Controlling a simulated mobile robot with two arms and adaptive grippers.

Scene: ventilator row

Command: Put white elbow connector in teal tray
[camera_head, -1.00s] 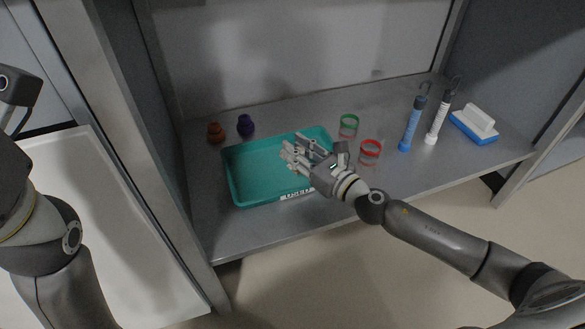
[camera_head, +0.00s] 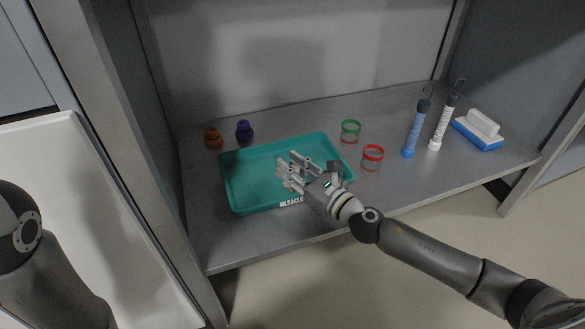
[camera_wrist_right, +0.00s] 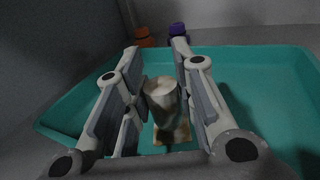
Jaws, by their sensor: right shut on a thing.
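The teal tray (camera_head: 243,199) lies on the grey shelf, and its wall also shows in the right wrist view (camera_wrist_right: 285,70). My right gripper (camera_head: 290,171) is over the right half of the tray. In the right wrist view, my right gripper (camera_wrist_right: 158,62) is shut on the white elbow connector (camera_wrist_right: 162,98), a pale rounded piece between its fingers. A tan patch shows just below the connector; I cannot tell whether it is part of it. Whether the connector touches the tray floor is unclear. My left gripper is out of view.
An orange piece (camera_head: 213,139) and a purple piece (camera_head: 244,131) stand behind the tray. A green-rimmed cup (camera_head: 350,131) and a red-rimmed cup (camera_head: 372,157) stand to its right. Farther right are a blue tube (camera_head: 414,134), a white tube (camera_head: 441,128) and a blue-white brush (camera_head: 479,130).

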